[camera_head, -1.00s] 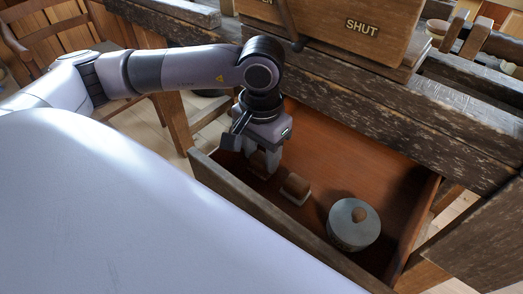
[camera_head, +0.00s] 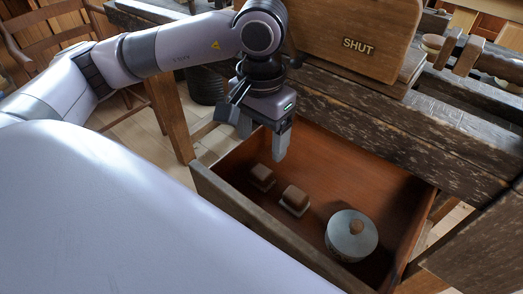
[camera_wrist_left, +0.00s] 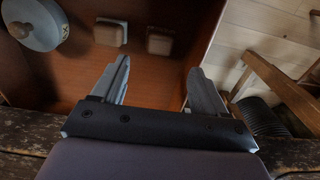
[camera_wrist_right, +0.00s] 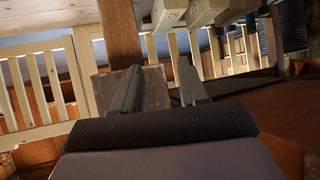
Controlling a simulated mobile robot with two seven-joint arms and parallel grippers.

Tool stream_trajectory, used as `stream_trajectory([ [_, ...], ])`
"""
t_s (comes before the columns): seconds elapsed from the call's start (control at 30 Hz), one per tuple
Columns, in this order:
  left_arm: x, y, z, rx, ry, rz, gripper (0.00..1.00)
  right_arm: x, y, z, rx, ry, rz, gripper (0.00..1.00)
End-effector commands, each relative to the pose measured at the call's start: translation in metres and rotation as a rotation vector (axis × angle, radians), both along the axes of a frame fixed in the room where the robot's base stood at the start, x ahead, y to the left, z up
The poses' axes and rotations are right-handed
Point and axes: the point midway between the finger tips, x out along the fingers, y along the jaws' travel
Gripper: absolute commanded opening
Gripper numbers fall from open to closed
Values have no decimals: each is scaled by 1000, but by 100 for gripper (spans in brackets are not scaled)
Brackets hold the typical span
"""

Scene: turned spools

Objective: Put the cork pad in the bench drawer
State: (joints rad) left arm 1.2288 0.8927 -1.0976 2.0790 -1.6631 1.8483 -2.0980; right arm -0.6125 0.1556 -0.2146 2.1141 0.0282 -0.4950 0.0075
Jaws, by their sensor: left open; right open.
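I cannot tell for sure which is the cork pad. Both also show in the left wrist view, the left block (camera_wrist_left: 161,41) and the right block (camera_wrist_left: 110,33). My left gripper (camera_head: 264,142) is open and empty above the left block, clear of it. My right gripper (camera_wrist_right: 158,65) is open and empty, away from the drawer.
A round pale tin (camera_head: 345,245) with a brown knob stands in the drawer's right part. The drawer's front wall (camera_head: 250,215) and the worn bench beam (camera_head: 400,130) bound it. A wooden board marked SHUT (camera_head: 355,35) stands on the bench. A chair (camera_head: 60,50) is at far left.

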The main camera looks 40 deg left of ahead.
Motion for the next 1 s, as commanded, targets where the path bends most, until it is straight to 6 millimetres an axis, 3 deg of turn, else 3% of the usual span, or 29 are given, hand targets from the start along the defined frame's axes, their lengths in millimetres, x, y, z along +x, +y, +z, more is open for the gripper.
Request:
stream_trajectory([
  [0.1, 1, 0, 23, 0, -3, 0, 73, -3, -1, -1, 0, 12, -4, 43],
  [0.23, 0, 0, 36, 0, -1, -1, 73, -5, -3, -3, 0, 20, -8, 43],
  [0.87, 0, 0, 41, 0, 0, 0, 73, -6, -4, -5, 2, 27, -13, 43],
  [1.0, 0, 0, 53, 0, 0, 0, 73, -7, -4, 7, 2, 28, -13, 43],
])
